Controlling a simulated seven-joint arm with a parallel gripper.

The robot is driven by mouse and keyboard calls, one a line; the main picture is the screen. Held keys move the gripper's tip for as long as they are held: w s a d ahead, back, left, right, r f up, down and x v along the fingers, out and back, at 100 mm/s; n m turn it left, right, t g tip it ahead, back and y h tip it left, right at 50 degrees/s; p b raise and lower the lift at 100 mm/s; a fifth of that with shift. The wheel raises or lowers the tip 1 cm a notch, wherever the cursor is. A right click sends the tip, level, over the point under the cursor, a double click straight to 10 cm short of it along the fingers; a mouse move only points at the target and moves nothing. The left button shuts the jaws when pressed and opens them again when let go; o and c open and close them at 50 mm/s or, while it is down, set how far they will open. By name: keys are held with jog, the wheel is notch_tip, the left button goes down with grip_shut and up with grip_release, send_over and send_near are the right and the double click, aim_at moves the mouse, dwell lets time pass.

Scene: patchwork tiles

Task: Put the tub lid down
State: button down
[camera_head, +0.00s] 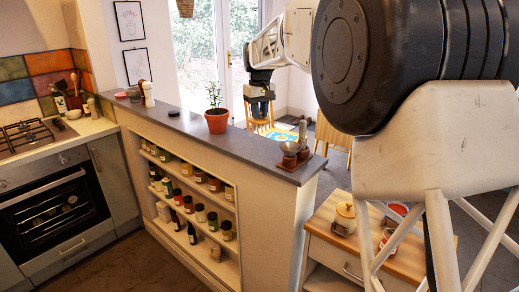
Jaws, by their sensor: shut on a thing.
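My gripper (259,106) is small and far off in the head view, beyond the half-wall and in front of the glass door. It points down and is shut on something. The held thing is too small and dark to make out; I take it as the tub lid, but I see no clear lid shape. A wooden chair and a table with a blue and yellow top (283,136) show below and beside the gripper. I cannot tell how far the gripper is above them.
The grey ledge (180,118) bears a potted plant (216,119) and a mortar set (290,153). A wooden-topped cabinet (325,240) at the lower right holds a lidded jar (345,218) and red items. My arm hides much of the right side.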

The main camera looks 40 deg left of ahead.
jog(key=shift+f, duration=0.15)
send_over(259, 148)
jog(key=shift+f, duration=3)
jog(key=shift+f, duration=1.85)
jog(key=shift+f, duration=0.1)
jog(key=c, duration=1)
grip_release()
notch_tip(259, 148, up, 12)
jog(key=shift+r, duration=0.1)
